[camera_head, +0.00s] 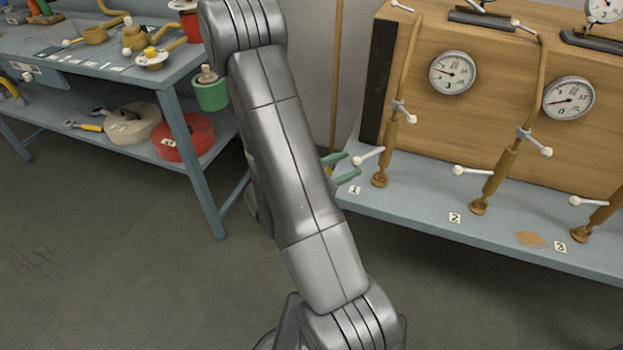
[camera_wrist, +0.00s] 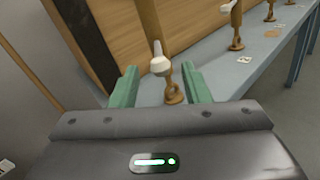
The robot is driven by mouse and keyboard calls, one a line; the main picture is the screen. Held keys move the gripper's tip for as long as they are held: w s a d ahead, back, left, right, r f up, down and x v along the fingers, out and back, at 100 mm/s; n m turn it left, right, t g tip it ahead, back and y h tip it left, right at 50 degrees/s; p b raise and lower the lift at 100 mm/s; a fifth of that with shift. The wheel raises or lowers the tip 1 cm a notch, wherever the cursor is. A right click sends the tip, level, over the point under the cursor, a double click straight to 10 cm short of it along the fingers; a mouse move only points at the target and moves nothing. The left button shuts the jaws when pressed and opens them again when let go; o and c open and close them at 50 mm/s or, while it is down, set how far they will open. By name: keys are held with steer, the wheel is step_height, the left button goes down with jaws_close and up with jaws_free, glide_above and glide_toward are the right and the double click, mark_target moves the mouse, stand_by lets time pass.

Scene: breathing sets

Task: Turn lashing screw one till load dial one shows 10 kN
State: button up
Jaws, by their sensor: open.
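Lashing screw one (camera_head: 390,150) is a brass-coloured turnbuckle standing upright, slightly tilted, behind the label 1 (camera_head: 354,190). A white-ended handle (camera_head: 369,157) sticks out from its lower part towards my gripper. Load dial one (camera_head: 452,72) is a round white gauge on the wooden panel; its needle points left and slightly up, but the exact value is too small to read. My gripper (camera_head: 348,166) has green fingers, open and empty. In the wrist view the handle (camera_wrist: 159,62) appears between the open fingers (camera_wrist: 159,77), near their tips, with the screw's foot (camera_wrist: 173,95) behind.
Screw two (camera_head: 494,178) and screw three (camera_head: 600,215) stand to the right on the blue-grey bench (camera_head: 400,200), with a second dial (camera_head: 568,97) above. A blue workbench (camera_head: 170,85) with spools and tools stands left. Between the benches is floor, largely covered by my arm.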

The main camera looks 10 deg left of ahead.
mark_target(353, 163)
steer(key=v, duration=1)
stand_by(0.6)
steer(key=shift+x, duration=6.65)
steer(key=shift+w+d, duration=0.25)
steer(key=shift+w+a+m+g+h+p, duration=0.35)
steer(key=shift+a+m+g+h+p, duration=0.15)
steer(key=shift+m+g+h, duration=0.15)
steer(key=shift+r, duration=0.1)
